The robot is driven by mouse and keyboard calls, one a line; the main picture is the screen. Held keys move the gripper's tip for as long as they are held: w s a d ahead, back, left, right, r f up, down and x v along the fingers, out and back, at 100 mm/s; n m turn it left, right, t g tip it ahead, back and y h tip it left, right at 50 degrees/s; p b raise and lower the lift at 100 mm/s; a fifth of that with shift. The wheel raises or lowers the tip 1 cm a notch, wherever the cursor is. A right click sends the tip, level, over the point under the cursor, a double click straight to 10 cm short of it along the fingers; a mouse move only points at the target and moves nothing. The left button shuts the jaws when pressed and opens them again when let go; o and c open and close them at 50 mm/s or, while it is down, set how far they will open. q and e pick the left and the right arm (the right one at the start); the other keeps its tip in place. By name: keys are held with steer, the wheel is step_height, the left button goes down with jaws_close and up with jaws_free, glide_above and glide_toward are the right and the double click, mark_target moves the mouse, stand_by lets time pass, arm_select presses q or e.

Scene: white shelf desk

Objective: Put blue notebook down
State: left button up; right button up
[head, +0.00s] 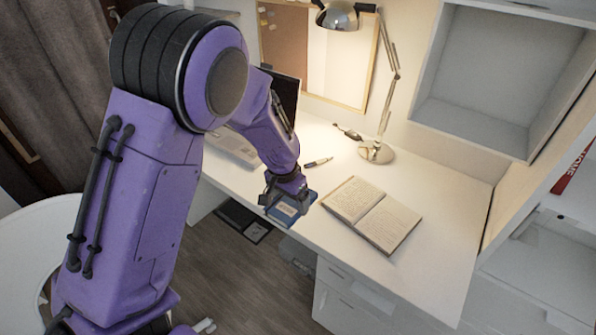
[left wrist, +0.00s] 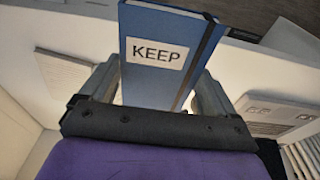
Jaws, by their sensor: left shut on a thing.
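The blue notebook (head: 284,211) is in my left gripper (head: 288,195), over the front edge of the white desk (head: 440,205) in the head view. In the left wrist view the notebook (left wrist: 165,78) shows a white label reading KEEP and a dark elastic band. The two fingers of my left gripper (left wrist: 160,92) stand on either side of it, shut on it. I cannot tell whether the notebook touches the desk. My right gripper is not in view.
An open book (head: 372,214) lies just right of the held notebook. A pen (head: 318,162) and a desk lamp (head: 376,152) are behind it. A white shelf box (head: 497,75) hangs at the upper right. The desk is bare right of the book.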

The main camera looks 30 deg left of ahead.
arm_select(q)
steer(key=w+a+f, duration=0.1)
steer(key=w, duration=0.1)
steer(key=w+a+f+p, duration=0.1)
steer(key=w, duration=0.1)
steer(key=w+a+f, duration=0.1)
steer(key=w+f, duration=0.1)
steer(key=shift+w+a, duration=0.15)
steer(key=shift+w, duration=0.1)
steer(key=w+f, duration=0.1)
steer(key=w+a+f, duration=0.1)
steer(key=f, duration=0.1)
steer(key=w+a+f+p, duration=0.1)
steer(key=f, duration=0.1)
steer(key=shift+w, duration=0.35)
step_height(320, 180, down, 2)
steer(key=shift+s+f, duration=0.1)
steer(key=shift+f, duration=0.4)
steer(key=shift+d, duration=0.1)
steer(key=o, duration=0.9)
steer(key=shift+f, duration=0.1)
steer(key=shift+c, duration=0.2)
step_height(320, 180, up, 12)
steer(key=s+b, duration=0.1)
steer(key=shift+s, duration=0.4)
